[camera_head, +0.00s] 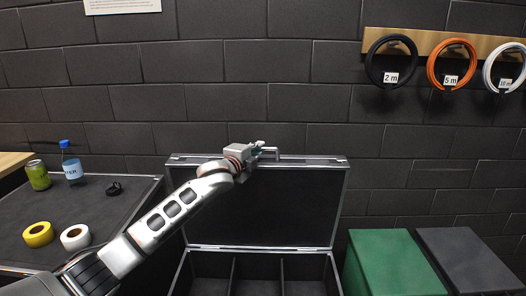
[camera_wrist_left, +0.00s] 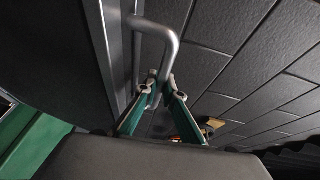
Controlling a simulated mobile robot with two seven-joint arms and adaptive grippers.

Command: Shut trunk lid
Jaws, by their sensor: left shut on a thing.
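The trunk lid (camera_head: 270,205) stands open and upright, dark with a pale metal rim, in the middle of the head view. The trunk body (camera_head: 258,270) below it is open and shows compartments with dividers. My left gripper (camera_head: 262,151) is at the top edge of the lid. In the left wrist view its two fingers (camera_wrist_left: 157,88) are shut on the lid's grey bar handle (camera_wrist_left: 163,30). The lid's dark face and rim (camera_wrist_left: 100,45) fill the left of that view. My right gripper is in neither view.
A dark table (camera_head: 100,205) at left holds a green can (camera_head: 38,176), a water bottle (camera_head: 71,166), yellow tape (camera_head: 38,235) and white tape (camera_head: 75,238). Green (camera_head: 392,262) and dark grey (camera_head: 470,260) boxes stand right of the trunk. Cable coils (camera_head: 452,65) hang on the wall.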

